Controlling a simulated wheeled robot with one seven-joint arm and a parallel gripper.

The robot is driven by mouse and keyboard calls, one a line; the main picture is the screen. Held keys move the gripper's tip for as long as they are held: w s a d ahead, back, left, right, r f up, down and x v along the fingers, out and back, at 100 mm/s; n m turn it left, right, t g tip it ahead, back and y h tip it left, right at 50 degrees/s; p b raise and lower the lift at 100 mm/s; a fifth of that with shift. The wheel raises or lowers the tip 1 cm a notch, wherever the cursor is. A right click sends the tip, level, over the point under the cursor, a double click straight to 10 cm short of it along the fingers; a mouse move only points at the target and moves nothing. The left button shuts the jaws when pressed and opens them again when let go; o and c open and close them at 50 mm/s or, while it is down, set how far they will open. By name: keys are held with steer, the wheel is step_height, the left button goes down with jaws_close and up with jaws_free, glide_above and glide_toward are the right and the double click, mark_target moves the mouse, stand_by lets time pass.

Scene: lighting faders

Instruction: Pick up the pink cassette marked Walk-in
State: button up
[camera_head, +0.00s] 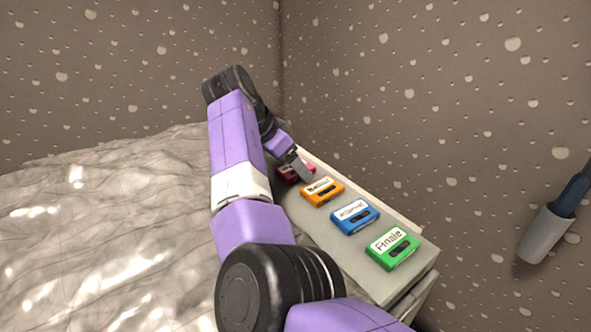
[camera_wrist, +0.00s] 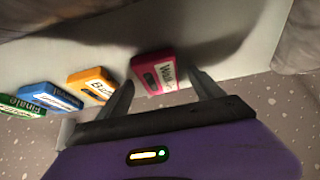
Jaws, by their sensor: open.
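The pink cassette (camera_wrist: 158,73) shows in the wrist view, lying on the pale shelf top with a white label that begins "Walk". My gripper (camera_wrist: 163,92) is open, with one finger to each side of the pink cassette's near end in that view. I cannot tell whether either finger touches it. In the head view the pink cassette (camera_head: 287,174) is partly hidden behind my gripper (camera_head: 301,177) at the far end of the row.
An orange cassette (camera_head: 323,191), a blue cassette (camera_head: 355,217) and a green "Finale" cassette (camera_head: 392,248) lie along the same shelf top (camera_head: 318,228). A wall (camera_head: 450,120) runs close behind. A crumpled grey sheet (camera_head: 95,225) fills the left.

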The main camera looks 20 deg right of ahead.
steer(key=c, duration=1.5)
